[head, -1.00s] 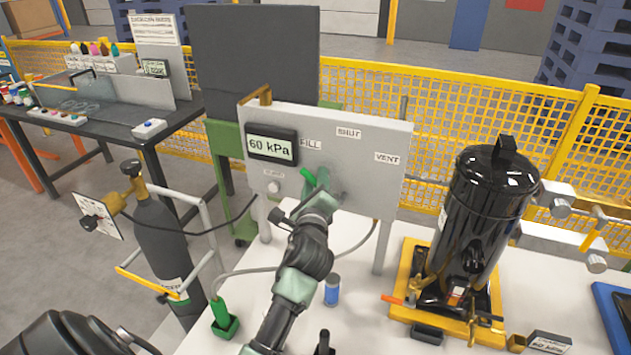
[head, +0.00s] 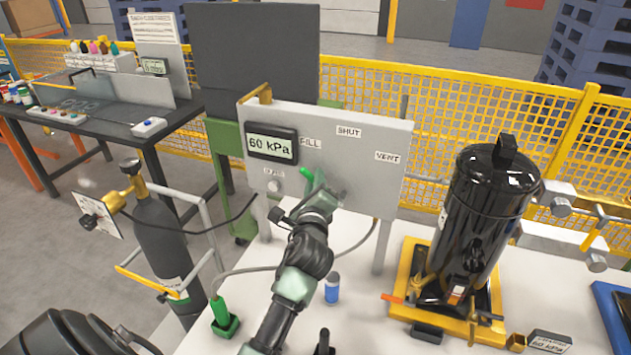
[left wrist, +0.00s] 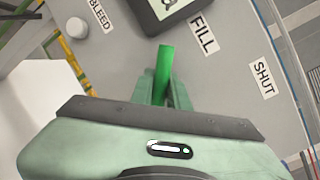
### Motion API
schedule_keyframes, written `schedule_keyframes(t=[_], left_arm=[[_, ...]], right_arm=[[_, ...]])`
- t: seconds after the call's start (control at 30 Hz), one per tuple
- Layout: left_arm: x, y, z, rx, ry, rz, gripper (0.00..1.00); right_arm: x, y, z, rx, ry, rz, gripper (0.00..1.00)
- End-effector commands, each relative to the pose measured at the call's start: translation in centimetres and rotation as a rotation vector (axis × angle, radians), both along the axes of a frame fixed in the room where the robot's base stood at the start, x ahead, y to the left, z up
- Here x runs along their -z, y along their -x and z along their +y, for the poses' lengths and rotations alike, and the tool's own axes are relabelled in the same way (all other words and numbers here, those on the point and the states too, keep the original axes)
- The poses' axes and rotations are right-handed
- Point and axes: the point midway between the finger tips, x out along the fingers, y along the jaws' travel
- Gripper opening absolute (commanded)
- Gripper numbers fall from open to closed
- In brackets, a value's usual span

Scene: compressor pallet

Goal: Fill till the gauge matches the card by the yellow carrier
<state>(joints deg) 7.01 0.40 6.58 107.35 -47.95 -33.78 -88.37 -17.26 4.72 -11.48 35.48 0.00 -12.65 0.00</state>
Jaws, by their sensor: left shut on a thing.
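The grey panel (head: 365,179) carries a gauge (head: 272,144) that reads 60 kPa, with FILL, SHUT and VENT labels along its top. My left gripper (head: 318,197) is at the panel, shut on the green lever (head: 306,179). The lever (left wrist: 165,64) points up toward the FILL label (left wrist: 204,35) in the left wrist view. The yellow carrier (head: 403,291) sits under the black compressor (head: 482,220). A small card (head: 549,343) stands by the carrier at the lower right; its writing is too small to read surely. My right gripper is not in view.
A dark gas cylinder (head: 162,240) with a brass valve stands left of the white table, a hose running toward the panel. A green holder (head: 223,320) and a blue can (head: 332,289) stand near my left arm. A bleed knob (head: 274,186) is below the gauge.

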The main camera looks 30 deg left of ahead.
Motion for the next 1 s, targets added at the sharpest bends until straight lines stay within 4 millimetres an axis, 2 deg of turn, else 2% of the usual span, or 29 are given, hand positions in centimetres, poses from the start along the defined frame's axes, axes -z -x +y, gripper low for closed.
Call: schedule_keyframes(t=[1.0], left_arm=[[0.0,-0.03,-0.25,0.002,-0.029,0.012,0.0]], right_arm=[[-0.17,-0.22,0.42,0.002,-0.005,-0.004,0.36]])
